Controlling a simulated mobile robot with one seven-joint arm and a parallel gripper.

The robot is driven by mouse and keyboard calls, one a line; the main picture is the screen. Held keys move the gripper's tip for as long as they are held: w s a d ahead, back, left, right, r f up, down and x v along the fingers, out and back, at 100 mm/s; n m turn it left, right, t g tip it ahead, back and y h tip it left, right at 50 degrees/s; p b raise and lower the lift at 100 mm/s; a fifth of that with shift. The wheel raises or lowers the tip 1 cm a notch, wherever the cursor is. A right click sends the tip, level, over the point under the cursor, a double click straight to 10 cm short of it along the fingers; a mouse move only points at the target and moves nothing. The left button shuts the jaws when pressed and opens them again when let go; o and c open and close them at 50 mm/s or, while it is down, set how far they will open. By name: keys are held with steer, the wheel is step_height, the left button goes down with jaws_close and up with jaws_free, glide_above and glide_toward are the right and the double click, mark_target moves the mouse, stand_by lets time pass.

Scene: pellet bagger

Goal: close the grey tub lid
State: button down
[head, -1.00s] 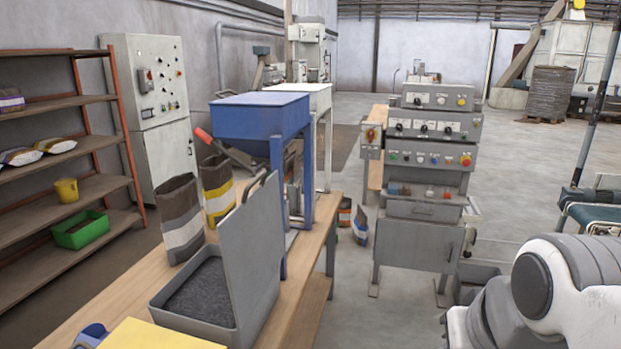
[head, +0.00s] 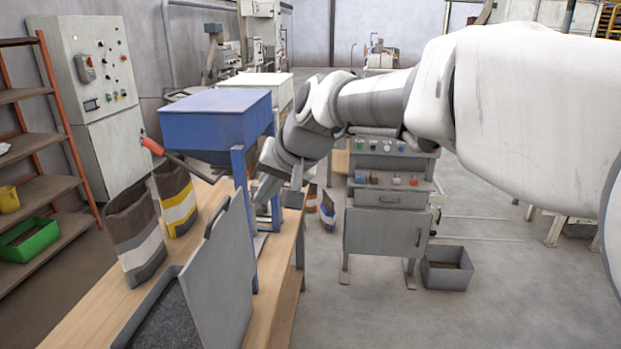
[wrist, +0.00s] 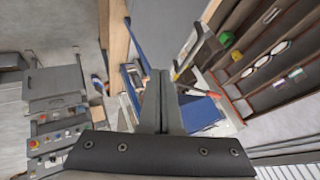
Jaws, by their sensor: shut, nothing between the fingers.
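The grey tub (head: 150,308) sits on the wooden bench at the lower left of the head view, with dark pellets inside. Its grey lid (head: 222,275) stands open, near upright, along the tub's right side, with a handle on its upper edge. My gripper (head: 262,198) is beyond the lid's far upper corner, near the blue hopper's legs; its fingertips are hard to make out there. In the wrist view my gripper (wrist: 160,74) has its two fingers together, with nothing between them. A flat grey panel ahead of them looks like the lid (wrist: 165,25).
The blue hopper (head: 213,125) on legs stands close to my gripper. Two striped bags, one grey-white (head: 136,235) and one yellow (head: 176,200), stand left of it on the bench (head: 105,290). A control cabinet (head: 385,225) stands to the right, with open floor before it.

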steer(key=w+a+f+p, duration=0.2)
steer(key=w+a+f, duration=0.1)
steer(key=a+f, duration=0.2)
steer(key=shift+w+a, duration=0.25)
steer(key=shift+a, duration=0.85)
steer(key=shift+a+r, duration=0.1)
